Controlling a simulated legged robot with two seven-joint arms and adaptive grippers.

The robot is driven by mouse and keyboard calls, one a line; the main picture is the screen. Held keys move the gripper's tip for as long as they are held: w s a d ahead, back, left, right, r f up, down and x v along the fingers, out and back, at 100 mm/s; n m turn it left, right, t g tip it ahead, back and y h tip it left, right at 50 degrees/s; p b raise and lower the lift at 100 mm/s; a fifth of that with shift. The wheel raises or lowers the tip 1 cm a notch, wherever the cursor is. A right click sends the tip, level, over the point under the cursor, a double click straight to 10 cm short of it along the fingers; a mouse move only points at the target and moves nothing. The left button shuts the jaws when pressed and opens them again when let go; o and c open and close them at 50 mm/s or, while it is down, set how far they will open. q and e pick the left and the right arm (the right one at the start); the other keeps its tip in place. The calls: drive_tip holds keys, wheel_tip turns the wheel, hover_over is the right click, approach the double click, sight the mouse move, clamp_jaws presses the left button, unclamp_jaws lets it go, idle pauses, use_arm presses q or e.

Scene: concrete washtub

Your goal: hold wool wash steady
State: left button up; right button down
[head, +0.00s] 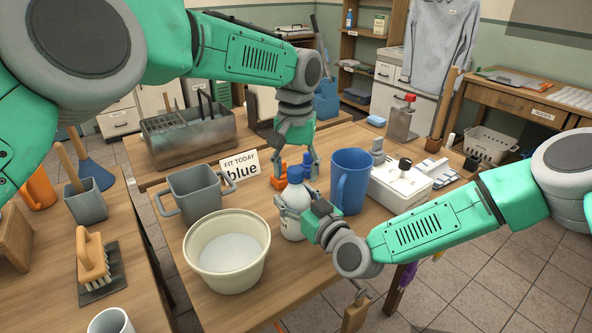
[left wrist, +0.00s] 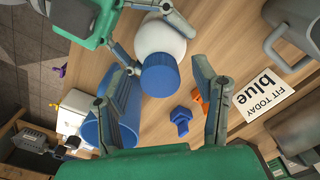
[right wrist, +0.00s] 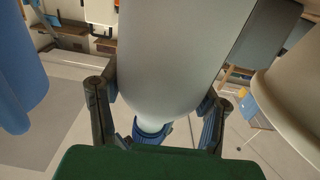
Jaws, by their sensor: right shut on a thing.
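The wool wash appears to be the white bottle (head: 291,222) with a blue cap (head: 295,174), upright at the table's right part. My right gripper (head: 312,220) is shut on the bottle's side. In the right wrist view the pale bottle body (right wrist: 175,55) fills the middle between the fingers. My left gripper (head: 298,160) points down above the bottle. In the left wrist view its fingers (left wrist: 162,68) are spread, with the blue cap (left wrist: 160,75) between them and no clear contact. Any label on the bottle is not visible.
A blue jug (head: 349,185) stands right beside the bottle. A cream basin (head: 228,277), a grey two-handled pot (head: 195,193) and a card reading "FIT TODAY blue" (head: 239,166) are left of it. Small orange (left wrist: 200,97) and blue (left wrist: 181,120) pieces lie nearby. A white box (head: 401,188) stands behind.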

use_arm(q)
wheel_tip(320, 180, up, 12)
drive_tip(key=shift+w, duration=0.15)
idle(0.4)
drive_tip(key=shift+d, duration=0.1)
use_arm(e)
drive_tip(key=shift+c, duration=2)
unclamp_jaws()
use_arm(q)
drive_tip(key=shift+f, duration=0.1)
use_arm(e)
drive_tip(key=shift+s+d, duration=0.1)
drive_tip(key=v, duration=1.1)
drive_tip(key=shift+s+d, duration=0.3)
